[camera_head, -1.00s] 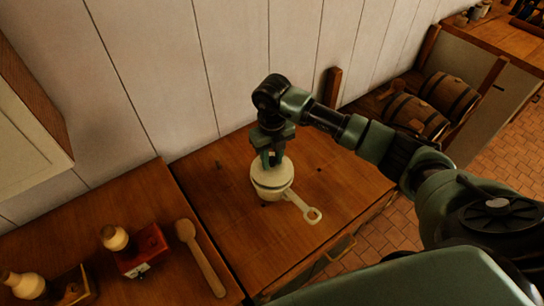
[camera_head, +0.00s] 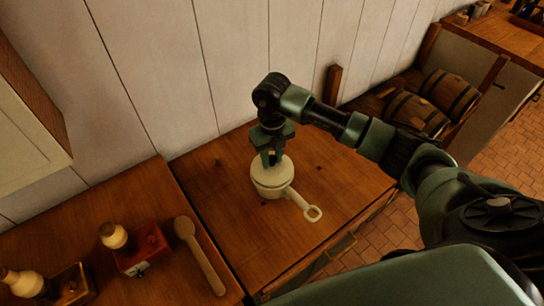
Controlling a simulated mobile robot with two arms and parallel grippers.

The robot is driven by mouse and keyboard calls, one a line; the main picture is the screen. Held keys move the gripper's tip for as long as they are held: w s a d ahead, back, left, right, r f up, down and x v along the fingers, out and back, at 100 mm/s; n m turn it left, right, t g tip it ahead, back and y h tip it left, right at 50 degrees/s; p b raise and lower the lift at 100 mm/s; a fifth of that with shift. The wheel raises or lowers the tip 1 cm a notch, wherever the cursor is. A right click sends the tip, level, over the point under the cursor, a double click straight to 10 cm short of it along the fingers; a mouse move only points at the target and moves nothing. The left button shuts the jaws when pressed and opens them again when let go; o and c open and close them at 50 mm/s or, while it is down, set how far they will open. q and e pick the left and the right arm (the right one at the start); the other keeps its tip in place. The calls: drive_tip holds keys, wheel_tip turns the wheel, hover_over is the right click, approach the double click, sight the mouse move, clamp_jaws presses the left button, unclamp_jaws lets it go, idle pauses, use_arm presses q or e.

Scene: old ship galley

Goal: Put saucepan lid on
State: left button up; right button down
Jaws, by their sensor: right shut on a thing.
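A cream saucepan (camera_head: 270,192) stands upright on the wooden counter, its handle (camera_head: 304,206) pointing to the lower right. The pale saucepan lid (camera_head: 261,175) lies over the pan's mouth and looks nearly level; whether it is fully seated around the rim I cannot tell. My right gripper (camera_head: 271,160) points down from above and is shut on the lid at its top middle; the fingers hide the part they hold. My left gripper is not in view.
On the counter to the left are a wooden spoon (camera_head: 200,255), a red box (camera_head: 141,250) and a second mill-like item (camera_head: 25,284). A white wall (camera_head: 160,70) stands close behind. Barrels (camera_head: 412,117) lie at the right. The counter right of the pan is clear.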

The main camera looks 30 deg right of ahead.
drive_tip(key=shift+f+b, duration=0.5)
drive_tip(key=shift+f, duration=0.2)
drive_tip(key=c, duration=1)
unclamp_jaws()
drive_tip(key=shift+c, duration=0.2)
wheel_tip(320, 180, up, 7)
drive_tip(key=shift+f+b, duration=0.2)
drive_tip(key=shift+b, duration=0.8)
drive_tip(key=shift+r, duration=0.65)
